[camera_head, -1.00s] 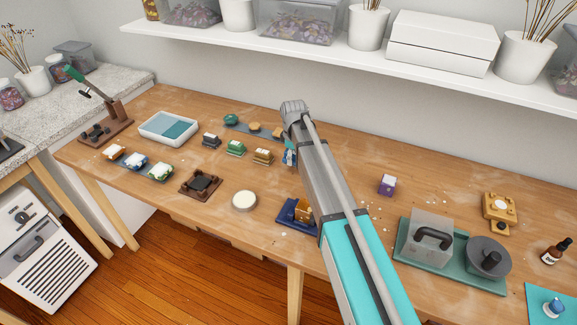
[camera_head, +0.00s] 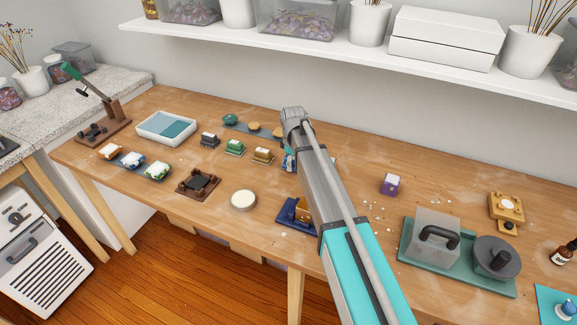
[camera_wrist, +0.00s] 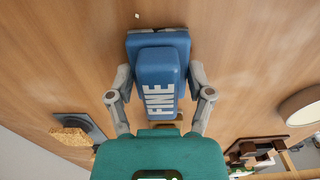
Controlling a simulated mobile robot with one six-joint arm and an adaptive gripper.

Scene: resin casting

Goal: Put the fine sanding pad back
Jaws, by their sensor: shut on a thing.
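The fine sanding pad (camera_wrist: 158,85) is a blue block with FINE in white letters. In the wrist view it sits between the two grey fingers of my gripper (camera_wrist: 160,82), which is shut on its sides. In the head view a small part of the blue pad (camera_head: 288,160) shows beside my arm, right of the yellow-topped block. My arm hides most of the gripper there. I cannot tell whether the pad touches the wooden table.
A black-and-white block (camera_head: 209,140), a green block (camera_head: 235,147) and a yellow-topped block (camera_head: 263,155) stand in a row left of the pad. Behind them is a dark strip (camera_head: 243,127) with round knobs. A purple block (camera_head: 390,184) stands to the right, with bare table around it.

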